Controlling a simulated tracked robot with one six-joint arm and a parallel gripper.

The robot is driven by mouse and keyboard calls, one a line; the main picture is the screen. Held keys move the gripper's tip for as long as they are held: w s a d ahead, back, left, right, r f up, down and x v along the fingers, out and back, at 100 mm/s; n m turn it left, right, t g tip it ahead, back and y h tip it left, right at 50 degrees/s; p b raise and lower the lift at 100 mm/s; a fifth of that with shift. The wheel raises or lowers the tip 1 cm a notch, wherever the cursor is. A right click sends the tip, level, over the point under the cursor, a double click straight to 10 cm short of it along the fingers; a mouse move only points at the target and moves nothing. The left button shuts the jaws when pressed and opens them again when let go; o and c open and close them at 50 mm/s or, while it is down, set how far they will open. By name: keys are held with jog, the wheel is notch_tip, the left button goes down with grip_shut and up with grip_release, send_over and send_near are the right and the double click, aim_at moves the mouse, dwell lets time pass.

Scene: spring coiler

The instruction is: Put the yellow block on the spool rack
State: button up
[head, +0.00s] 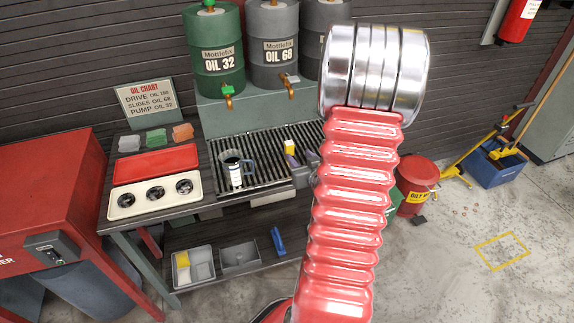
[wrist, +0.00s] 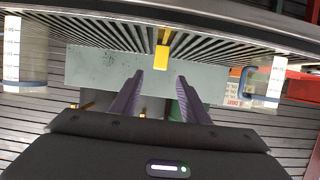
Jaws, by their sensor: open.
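The yellow block (head: 289,146) stands on the slatted drip grate of the bench. In the wrist view the yellow block (wrist: 162,57) is just beyond the gap between my fingertips, apart from both. My gripper (head: 299,154) is open and empty beside it; its two purple-grey fingers (wrist: 160,76) point toward the block. A cream tray with three round dark wells (head: 138,207) lies at the bench's left front. I cannot tell for certain whether it is the spool rack. My red arm hides the grate's right part.
A measuring jug (head: 236,170) stands left of the block, its handle toward my gripper. Oil drums (head: 217,62) with taps overhang the grate's back. A red tray (head: 155,165) lies behind the cream one. A grey bin (head: 203,270) sits on the lower shelf.

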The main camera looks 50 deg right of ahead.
jog(key=w+a+r+n+g+y, duration=0.1)
jog(key=w+a+r+g, duration=0.1)
jog(key=a+r, duration=0.55)
jog(key=w+a+r+n+g+y, duration=0.15)
jog(key=a+r, duration=0.25)
jog(key=a, duration=0.7)
jog(key=s+a+r+n+g+y, duration=0.1)
jog(key=s+a+r+y, duration=0.1)
jog(key=s+a, duration=0.5)
jog(key=s+a+r+n+g+y, duration=0.2)
jog(key=s+a+r, duration=0.2)
jog(key=a, duration=1)
jog(key=s, duration=0.3)
jog(key=shift+a+r, duration=0.3)
jog(key=shift+a, duration=0.05)
jog(key=shift+o, duration=0.4)
jog(key=shift+s, duration=0.1)
jog(key=shift+c, duration=0.2)
